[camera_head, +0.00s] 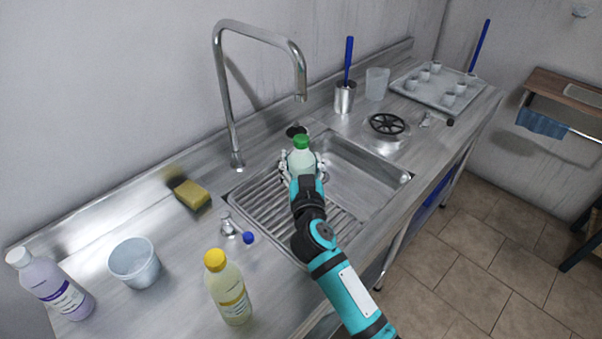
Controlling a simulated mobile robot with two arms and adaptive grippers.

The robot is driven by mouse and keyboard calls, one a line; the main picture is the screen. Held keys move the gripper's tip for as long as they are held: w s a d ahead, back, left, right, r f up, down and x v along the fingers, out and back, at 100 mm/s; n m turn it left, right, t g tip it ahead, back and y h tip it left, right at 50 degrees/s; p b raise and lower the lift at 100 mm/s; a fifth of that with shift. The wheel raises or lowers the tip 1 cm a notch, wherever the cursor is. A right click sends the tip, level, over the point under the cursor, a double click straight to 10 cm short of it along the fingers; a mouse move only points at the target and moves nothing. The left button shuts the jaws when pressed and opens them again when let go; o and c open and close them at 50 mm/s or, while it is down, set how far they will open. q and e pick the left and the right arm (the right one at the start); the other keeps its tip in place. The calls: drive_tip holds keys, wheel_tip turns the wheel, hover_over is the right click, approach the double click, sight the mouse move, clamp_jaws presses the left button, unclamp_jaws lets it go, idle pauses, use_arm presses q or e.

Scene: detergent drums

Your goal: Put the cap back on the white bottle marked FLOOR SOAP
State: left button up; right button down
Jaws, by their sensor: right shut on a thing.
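My right gripper (303,170) is over the sink, its fingers on both sides of a pale bottle with a green cap (302,142). The bottle is upright, and its lower part is hidden by my gripper and wrist. I see no lettering on it. A pale yellow bottle with a yellow cap (231,292) stands on the front counter. A lavender bottle with a white cap (55,287) stands at the far left. A small blue piece, perhaps a cap (248,238), lies by a small clear object (228,224). I cannot read FLOOR SOAP on any bottle. My left gripper is not in view.
The steel sink (370,190) has a ribbed drainboard and a tall faucet (226,100) behind. A yellow sponge (192,194) and a pale tub (134,262) are at left. A brush holder (345,98), a clear beaker (377,83) and a tray of cups (418,91) stand at the back right.

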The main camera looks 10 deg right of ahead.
wheel_tip(320, 180, down, 3)
drive_tip(key=shift+f+b, duration=0.1)
drive_tip(key=shift+b, duration=0.3)
drive_tip(key=shift+a, duration=0.1)
drive_tip(key=shift+s+f, duration=0.1)
drive_tip(key=shift+c, duration=1.5)
unclamp_jaws()
drive_tip(key=shift+f, duration=0.1)
drive_tip(key=s+a, duration=0.1)
drive_tip(key=s, duration=1.1)
drive_tip(key=shift+a, duration=0.1)
